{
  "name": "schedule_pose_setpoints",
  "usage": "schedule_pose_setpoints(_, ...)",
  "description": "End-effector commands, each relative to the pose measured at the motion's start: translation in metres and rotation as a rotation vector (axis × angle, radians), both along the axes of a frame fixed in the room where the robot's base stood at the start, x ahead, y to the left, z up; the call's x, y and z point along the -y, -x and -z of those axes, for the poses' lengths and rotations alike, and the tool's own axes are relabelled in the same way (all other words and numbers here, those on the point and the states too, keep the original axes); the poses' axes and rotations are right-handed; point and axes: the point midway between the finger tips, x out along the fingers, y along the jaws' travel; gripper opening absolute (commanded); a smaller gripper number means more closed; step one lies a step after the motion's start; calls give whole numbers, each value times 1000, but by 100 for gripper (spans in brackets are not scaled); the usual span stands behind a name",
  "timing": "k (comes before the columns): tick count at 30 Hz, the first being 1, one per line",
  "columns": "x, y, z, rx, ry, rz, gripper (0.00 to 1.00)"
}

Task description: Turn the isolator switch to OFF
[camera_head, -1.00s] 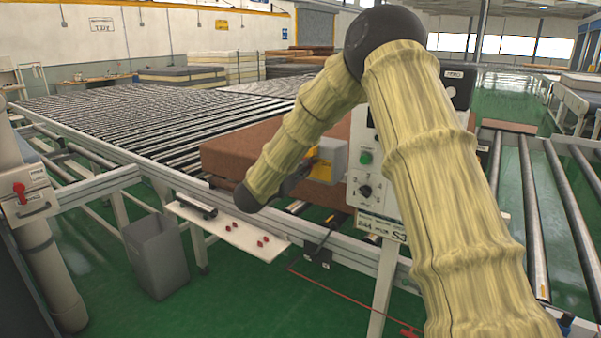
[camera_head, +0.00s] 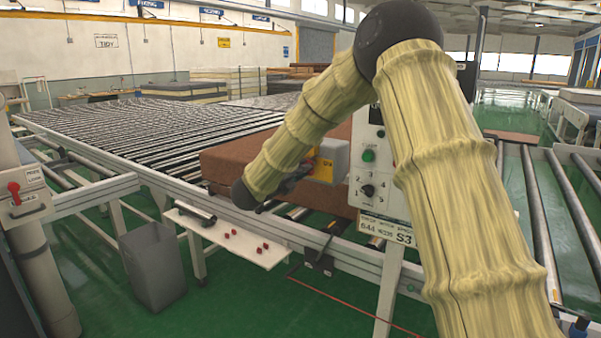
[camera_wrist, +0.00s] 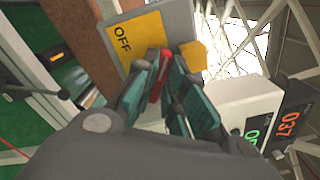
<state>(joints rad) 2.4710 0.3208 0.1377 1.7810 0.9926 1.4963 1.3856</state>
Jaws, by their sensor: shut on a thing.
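The isolator switch is a grey box (camera_head: 341,156) with a yellow plate beside the control panel. In the wrist view its grey face (camera_wrist: 180,22) carries a yellow plate (camera_wrist: 137,40) marked OFF. A red handle (camera_wrist: 158,76) stands out from it. My gripper (camera_wrist: 161,68) is shut on this handle, with teal finger pads on both sides. In the head view my gripper (camera_head: 291,181) is at the front of the box, small and partly hidden by my forearm.
A control panel (camera_head: 368,170) with a green button and black knob stands right of the switch. A brown mattress (camera_head: 235,158) lies behind on the roller conveyor (camera_head: 150,125). A white shelf (camera_head: 225,237) juts out below. A grey bin (camera_head: 152,265) stands on the floor at left.

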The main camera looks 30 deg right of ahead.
Motion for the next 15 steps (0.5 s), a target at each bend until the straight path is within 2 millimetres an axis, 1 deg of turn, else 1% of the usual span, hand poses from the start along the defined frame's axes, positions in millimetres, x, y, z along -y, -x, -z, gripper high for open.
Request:
schedule_pose_setpoints(6,-1,0,2,-186,76,-1,0)
schedule_pose_setpoints(15,-1,-1,3,-398,162,0,0)
